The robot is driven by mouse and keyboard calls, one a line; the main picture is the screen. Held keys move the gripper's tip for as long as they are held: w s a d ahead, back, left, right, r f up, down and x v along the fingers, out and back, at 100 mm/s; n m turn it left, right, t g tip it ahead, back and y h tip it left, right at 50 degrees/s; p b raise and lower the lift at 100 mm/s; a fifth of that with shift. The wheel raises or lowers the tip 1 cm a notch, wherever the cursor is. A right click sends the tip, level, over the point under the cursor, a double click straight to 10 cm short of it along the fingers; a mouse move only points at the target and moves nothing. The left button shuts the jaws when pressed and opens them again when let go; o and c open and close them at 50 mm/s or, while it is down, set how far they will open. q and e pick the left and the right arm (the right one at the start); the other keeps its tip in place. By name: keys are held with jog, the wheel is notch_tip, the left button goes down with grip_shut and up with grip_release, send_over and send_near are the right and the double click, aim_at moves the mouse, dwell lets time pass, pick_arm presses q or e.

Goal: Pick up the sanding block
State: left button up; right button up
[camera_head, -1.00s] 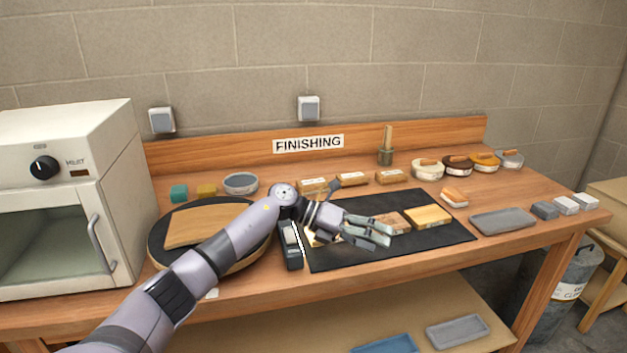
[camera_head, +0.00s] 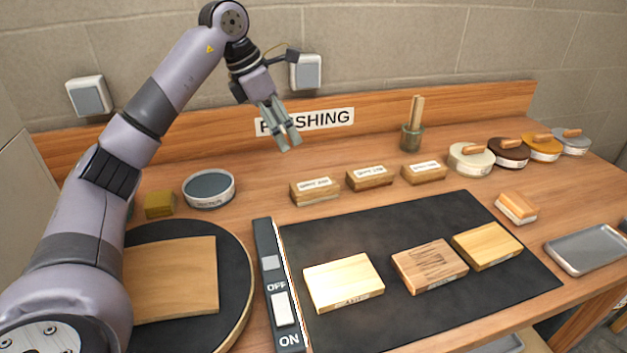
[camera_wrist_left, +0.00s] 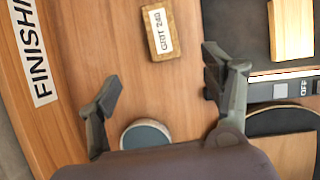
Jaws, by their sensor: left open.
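Three sanding blocks with white labels stand in a row at the back of the bench: the left one (camera_head: 315,191), the middle one (camera_head: 369,178) and the right one (camera_head: 424,172). In the left wrist view one block labelled GRIT 240 (camera_wrist_left: 160,30) lies beyond and between my spread fingers. My left gripper (camera_head: 290,143) is open and empty, raised in front of the FINISHING sign, above and behind the left block. Its fingers also show in the left wrist view (camera_wrist_left: 162,88). My right gripper is not in view.
A black mat (camera_head: 330,238) holds a pale board (camera_head: 343,282), a scratched board (camera_head: 430,266) and a plain board (camera_head: 487,245). A switch box (camera_head: 271,262) stands left of it. A round tin (camera_head: 209,189), a brush pot (camera_head: 411,138) and several lidded tins (camera_head: 470,158) stand around.

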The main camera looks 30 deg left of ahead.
pick_arm(q)
send_near(313, 184)
jog(key=x, duration=0.3)
jog(key=shift+f, duration=0.4)
jog(key=shift+w+d+f, duration=0.1)
jog(key=shift+d+f, duration=0.1)
jog(key=shift+f, duration=0.2)
jog(key=p+x, duration=0.1)
jog(key=x, duration=0.4)
jog(key=shift+w, duration=0.2)
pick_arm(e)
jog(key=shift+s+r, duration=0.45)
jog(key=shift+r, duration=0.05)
pick_arm(q)
jog(key=shift+c, duration=0.2)
jog(key=shift+r, duration=0.1)
jog(key=c, duration=1.2)
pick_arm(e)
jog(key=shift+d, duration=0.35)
